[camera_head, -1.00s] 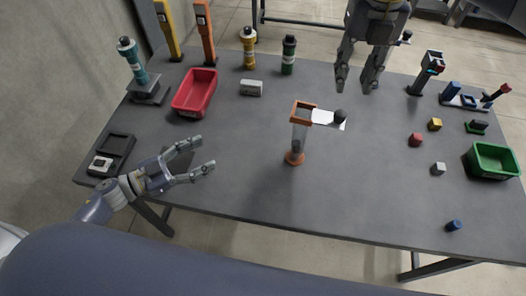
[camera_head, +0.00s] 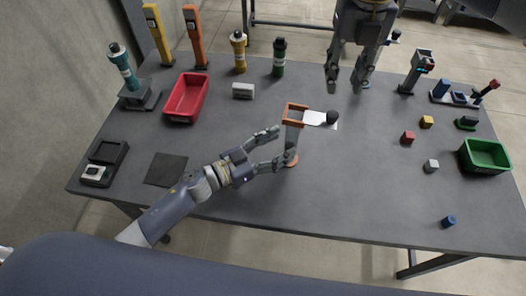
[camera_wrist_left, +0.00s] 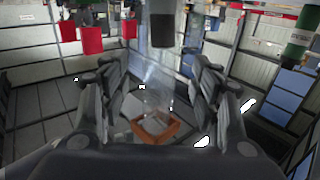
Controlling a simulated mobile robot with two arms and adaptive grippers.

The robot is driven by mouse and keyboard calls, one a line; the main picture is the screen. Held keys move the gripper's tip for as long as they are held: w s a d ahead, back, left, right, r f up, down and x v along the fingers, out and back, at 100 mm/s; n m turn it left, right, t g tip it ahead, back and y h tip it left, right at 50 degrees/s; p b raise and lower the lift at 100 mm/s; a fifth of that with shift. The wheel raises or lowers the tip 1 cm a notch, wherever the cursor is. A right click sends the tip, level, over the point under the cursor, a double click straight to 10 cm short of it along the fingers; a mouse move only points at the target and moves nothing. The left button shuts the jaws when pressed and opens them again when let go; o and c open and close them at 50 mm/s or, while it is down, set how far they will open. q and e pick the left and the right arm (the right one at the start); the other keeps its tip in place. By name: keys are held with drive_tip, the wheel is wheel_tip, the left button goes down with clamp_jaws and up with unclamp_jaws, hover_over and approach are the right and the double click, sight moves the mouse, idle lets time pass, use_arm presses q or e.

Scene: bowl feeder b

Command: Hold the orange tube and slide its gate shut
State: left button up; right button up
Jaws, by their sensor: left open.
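The orange tube, a clear upright tube with an orange square collar (camera_head: 295,107) and a round orange foot (camera_head: 291,161), stands on the table. Its white gate plate (camera_head: 313,118) sticks out to the right of the collar, with a dark round knob (camera_head: 332,117) at the outer end. My left gripper (camera_head: 279,146) is open, its fingertips at the tube's left side below the collar. In the left wrist view, the clear tube (camera_wrist_left: 152,85) and orange collar (camera_wrist_left: 155,127) show between the spread fingers; contact is unclear. My right gripper (camera_head: 345,82) is open and empty, behind and above the knob.
A red bin (camera_head: 187,97), a grey-white block (camera_head: 243,91), and yellow (camera_head: 239,52) and green (camera_head: 279,58) cylinders stand behind left. Small cubes and a green bin (camera_head: 484,156) are at right. The table's front middle is clear.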

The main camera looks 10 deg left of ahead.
sight(333, 113)
use_arm(q)
drive_tip(key=shift+x, duration=2.25)
clamp_jaws()
use_arm(e)
drive_tip(key=shift+o, duration=1.3)
wheel_tip(333, 113, down, 10)
drive_tip(key=n, duration=0.6)
drive_tip(key=shift+r, duration=0.15)
drive_tip(key=shift+c, duration=0.5)
clamp_jaws()
